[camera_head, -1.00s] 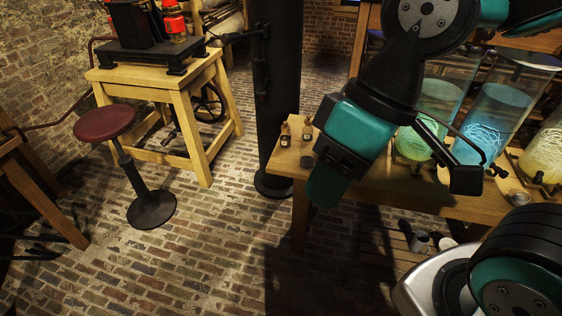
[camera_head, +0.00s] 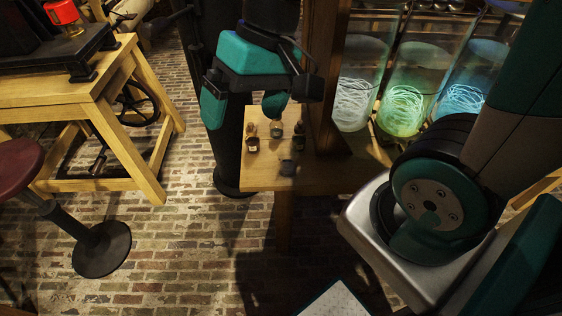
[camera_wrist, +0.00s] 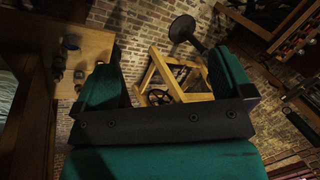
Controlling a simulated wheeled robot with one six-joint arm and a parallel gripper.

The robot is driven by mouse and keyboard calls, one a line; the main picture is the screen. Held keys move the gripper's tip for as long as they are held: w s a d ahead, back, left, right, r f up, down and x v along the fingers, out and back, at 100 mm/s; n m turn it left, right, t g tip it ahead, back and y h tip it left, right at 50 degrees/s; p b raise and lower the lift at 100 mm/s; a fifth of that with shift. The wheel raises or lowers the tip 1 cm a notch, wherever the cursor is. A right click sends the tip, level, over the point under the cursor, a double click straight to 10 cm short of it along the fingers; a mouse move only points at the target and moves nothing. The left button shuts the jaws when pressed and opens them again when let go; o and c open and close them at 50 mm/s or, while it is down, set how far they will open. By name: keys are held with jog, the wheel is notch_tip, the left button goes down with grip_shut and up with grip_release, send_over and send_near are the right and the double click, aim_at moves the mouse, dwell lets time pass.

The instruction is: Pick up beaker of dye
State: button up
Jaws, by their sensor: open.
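My gripper (camera_head: 244,106) is open and empty. Its green fingers hang near the left end of a wooden table (camera_head: 262,178), with the right finger close to the small bottles in the picture. Near this table corner are a brown bottle (camera_head: 252,143), a second bottle (camera_head: 276,130), a third bottle (camera_head: 299,134) and a small dark vessel (camera_head: 287,167). I cannot tell which of these, if any, is the beaker of dye. In the wrist view, my gripper (camera_wrist: 165,85) is spread over the floor, and the small dark vessel (camera_wrist: 80,76) shows left of the left finger.
Large glass jars with glowing coils, such as a green jar (camera_head: 403,105), stand farther right on the table. A wooden post (camera_head: 323,80) rises beside the bottles. A dark column (camera_head: 232,165) stands behind. A wooden stand (camera_head: 120,85) and red-seated stool (camera_head: 20,165) are left; brick floor lies between.

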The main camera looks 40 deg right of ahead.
jog(key=w+d+f+m+b, duration=0.2)
jog(key=w+d+f+m, duration=0.25)
jog(key=f, duration=0.25)
jog(key=w+d+f+m+b, duration=0.3)
jog(key=w+f+m, duration=0.1)
jog(key=f+m, duration=0.15)
jog(key=m+t+b, duration=0.2)
jog(key=m+b, duration=0.4)
jog(key=m, duration=0.8)
send_near(288, 158)
jog(key=s+a+r, duration=0.1)
jog(key=s+a, duration=0.1)
jog(key=a, duration=0.2)
jog(key=shift+m+h, duration=0.3)
jog(key=shift+m, duration=0.1)
jog(key=x, duration=0.7)
jog(key=shift+w+d+f+p, duration=0.2)
jog(key=shift+d+f+p, duration=0.05)
jog(key=shift+d+p, duration=0.15)
jog(key=c, duration=1.1)
jog(key=shift+o, duration=0.2)
jog(key=shift+r, duration=0.2)
